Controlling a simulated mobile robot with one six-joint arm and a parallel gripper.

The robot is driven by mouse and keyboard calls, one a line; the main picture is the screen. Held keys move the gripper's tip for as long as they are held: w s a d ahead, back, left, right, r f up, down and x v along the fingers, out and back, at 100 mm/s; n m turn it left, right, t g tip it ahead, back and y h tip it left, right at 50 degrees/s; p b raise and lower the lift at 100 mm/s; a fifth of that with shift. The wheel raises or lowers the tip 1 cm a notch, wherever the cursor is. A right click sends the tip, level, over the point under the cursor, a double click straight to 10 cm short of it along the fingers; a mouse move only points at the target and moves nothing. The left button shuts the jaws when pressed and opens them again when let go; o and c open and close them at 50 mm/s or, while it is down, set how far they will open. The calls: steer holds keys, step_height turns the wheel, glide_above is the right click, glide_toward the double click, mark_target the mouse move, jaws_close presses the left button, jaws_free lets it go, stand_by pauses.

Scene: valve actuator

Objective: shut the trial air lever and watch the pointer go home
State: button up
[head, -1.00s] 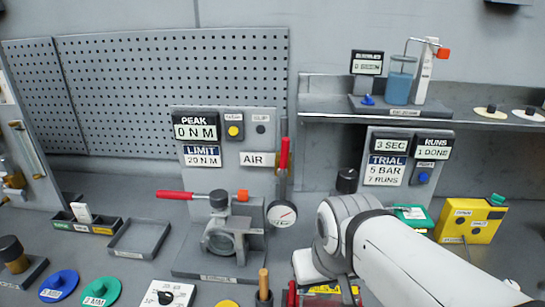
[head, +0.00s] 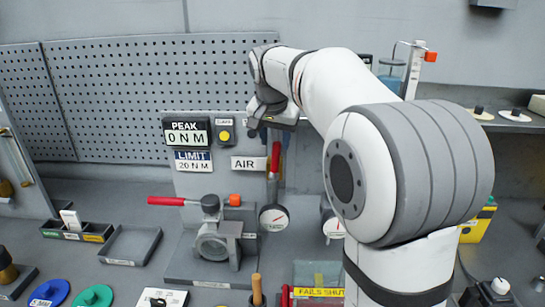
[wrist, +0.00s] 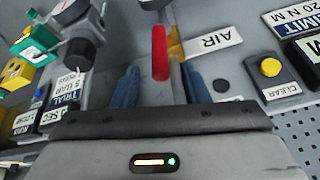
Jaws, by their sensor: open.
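A red-handled lever (head: 276,157) stands upright beside the AIR label (head: 248,164). A round white gauge (head: 273,217) with a small red pointer sits below it; the exact reading is too small to tell. My gripper (head: 264,131) is over the lever's top end, fingers downward. In the wrist view the red handle (wrist: 160,52) shows between and beyond the two blue fingers of my gripper (wrist: 163,82). The jaws are open, and I see no clear contact with the handle.
A second red handle (head: 165,201) lies level on the valve clamp at left. The PEAK display (head: 186,134) reads 0 N M, with a yellow button (head: 225,136) beside it. My arm hides much of the trial display and shelf. An empty tray (head: 130,245) stands at left.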

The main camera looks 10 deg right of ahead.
mark_target(276, 157)
steer(key=p+x, duration=0.1)
steer(key=x, duration=0.6)
steer(key=shift+w+d+f, duration=0.1)
steer(key=shift+f, duration=0.2)
steer(key=shift+c, duration=0.2)
jaws_close()
